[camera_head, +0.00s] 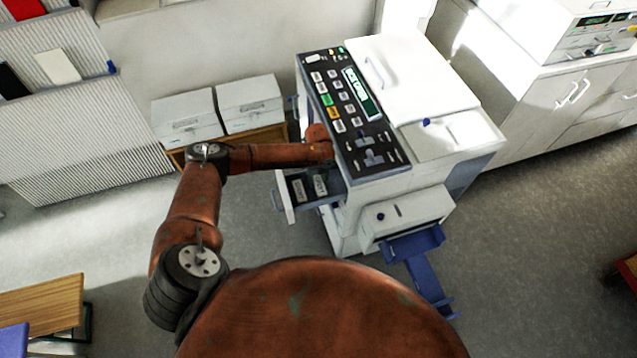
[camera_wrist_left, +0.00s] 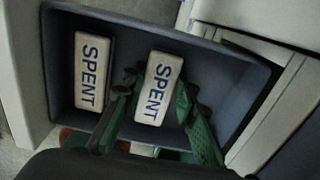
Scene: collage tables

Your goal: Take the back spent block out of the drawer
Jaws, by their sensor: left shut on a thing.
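The pulled-out drawer (camera_head: 334,194) of the white copier holds two pale blocks; the wrist view shows its dark tray (camera_wrist_left: 225,85) and both marked SPENT. The front spent block (camera_head: 298,188) lies beside the drawer's front panel, at left in the wrist view (camera_wrist_left: 93,72). The back spent block (camera_head: 320,185) is nearer the machine; in the wrist view it (camera_wrist_left: 157,88) sits between the green fingers. My left gripper (camera_wrist_left: 158,95) is shut on this back block. I cannot tell if it is lifted off the tray floor. My right gripper is not in view.
The copier's button panel (camera_head: 350,110) rises right behind my left wrist. A blue tray (camera_head: 413,243) sticks out of the copier's lower front. Two white boxes (camera_head: 218,108) stand on a wooden stand at the back. Open grey floor (camera_head: 245,215) lies left of the drawer.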

